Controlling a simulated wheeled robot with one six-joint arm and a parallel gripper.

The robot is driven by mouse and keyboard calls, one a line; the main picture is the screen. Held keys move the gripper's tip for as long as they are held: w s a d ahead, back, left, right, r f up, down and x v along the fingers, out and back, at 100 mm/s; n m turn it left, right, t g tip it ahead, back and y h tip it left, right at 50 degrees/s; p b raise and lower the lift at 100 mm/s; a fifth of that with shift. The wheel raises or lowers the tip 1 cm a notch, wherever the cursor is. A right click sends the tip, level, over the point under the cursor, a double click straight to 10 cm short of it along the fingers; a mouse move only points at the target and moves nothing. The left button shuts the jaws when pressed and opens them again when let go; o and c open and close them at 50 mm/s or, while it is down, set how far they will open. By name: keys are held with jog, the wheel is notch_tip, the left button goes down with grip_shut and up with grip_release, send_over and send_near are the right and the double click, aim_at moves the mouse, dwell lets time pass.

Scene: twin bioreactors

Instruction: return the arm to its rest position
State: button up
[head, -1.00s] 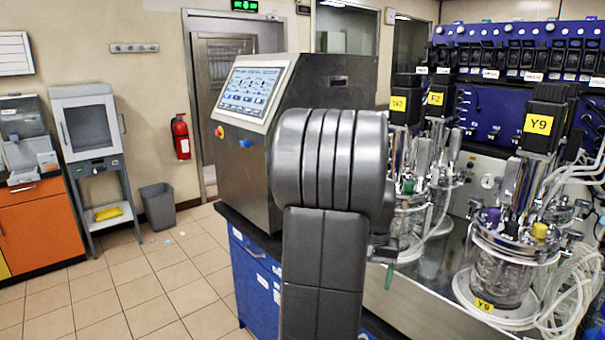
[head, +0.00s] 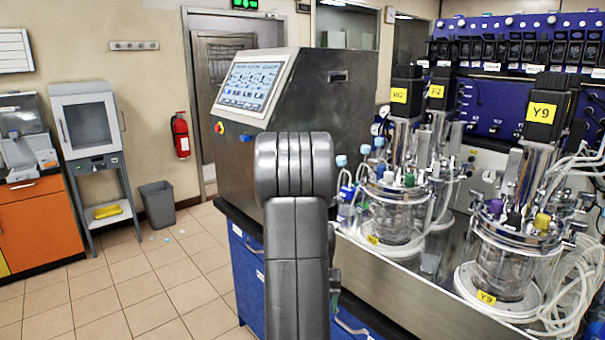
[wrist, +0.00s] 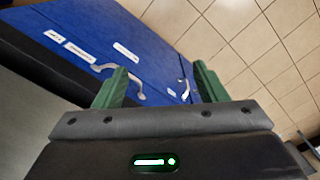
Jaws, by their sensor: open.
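My arm (head: 296,190) stands in the middle of the head view, in front of the bench, its rounded grey joint uppermost.
Glass bioreactors (head: 393,210) and (head: 505,255) stand on the steel bench to the right, with loose clear tubing. A control console (head: 300,100) with a screen stands behind my arm. The floor (head: 130,290) to the left is largely clear; a bin (head: 157,204) stands farther back.

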jog(key=shift+n, duration=0.4)
jog(key=a+f, duration=0.3)
jog(key=f, duration=0.1)
jog(key=shift+w+a+f, duration=0.1)
jog(key=shift+a+f, duration=0.15)
jog(key=shift+a, duration=0.15)
jog(key=shift+b, duration=0.3)
